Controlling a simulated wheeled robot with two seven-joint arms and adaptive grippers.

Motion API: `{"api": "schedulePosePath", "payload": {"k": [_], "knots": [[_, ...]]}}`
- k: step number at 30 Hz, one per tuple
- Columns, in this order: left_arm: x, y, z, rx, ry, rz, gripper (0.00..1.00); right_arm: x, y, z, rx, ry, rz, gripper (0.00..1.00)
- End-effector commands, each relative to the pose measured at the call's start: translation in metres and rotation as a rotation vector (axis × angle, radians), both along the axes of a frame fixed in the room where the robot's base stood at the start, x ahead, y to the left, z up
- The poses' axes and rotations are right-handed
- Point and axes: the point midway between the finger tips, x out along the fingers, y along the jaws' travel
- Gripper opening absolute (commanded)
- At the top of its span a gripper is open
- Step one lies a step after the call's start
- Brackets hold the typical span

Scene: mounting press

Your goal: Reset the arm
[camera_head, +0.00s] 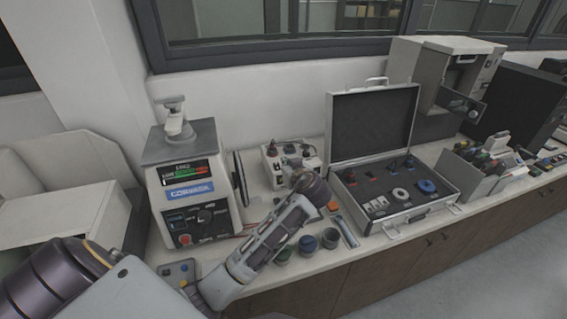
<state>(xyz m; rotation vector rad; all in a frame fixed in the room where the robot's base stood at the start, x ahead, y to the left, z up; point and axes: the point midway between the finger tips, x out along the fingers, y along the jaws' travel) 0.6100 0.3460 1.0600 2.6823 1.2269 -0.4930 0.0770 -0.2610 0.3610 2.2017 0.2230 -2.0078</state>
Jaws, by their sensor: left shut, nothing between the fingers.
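My left arm comes in from the lower left and reaches up over the front of the bench. My left gripper (293,165) is at its far end, small and partly hidden by the wrist. It is shut and empty, in front of a small white device with dark knobs (270,152). The mounting press (180,190), a white and grey machine with a screen and dial, stands upright to the left of the gripper. My right gripper is not in view.
An open silver case (408,216) with small parts lies right of the gripper. Several small cups (330,238) stand on the front of the bench, close beside my forearm. A grey box of bottles (470,178) and a beige machine (420,90) are farther right.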

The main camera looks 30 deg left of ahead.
Motion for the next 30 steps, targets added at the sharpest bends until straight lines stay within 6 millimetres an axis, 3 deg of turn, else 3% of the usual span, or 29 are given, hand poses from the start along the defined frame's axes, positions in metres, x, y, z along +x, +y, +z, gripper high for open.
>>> {"api": "schedulePosePath", "payload": {"k": [7, 30], "knots": [[-0.0080, -0.0088, 0.0012, 0.001, 0.001, 0.000, 0.00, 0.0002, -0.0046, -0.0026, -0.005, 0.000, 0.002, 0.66], [-0.0080, -0.0088, 0.0018, 0.000, 0.000, 0.000, 0.00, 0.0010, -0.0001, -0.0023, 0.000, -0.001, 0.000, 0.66]]}}
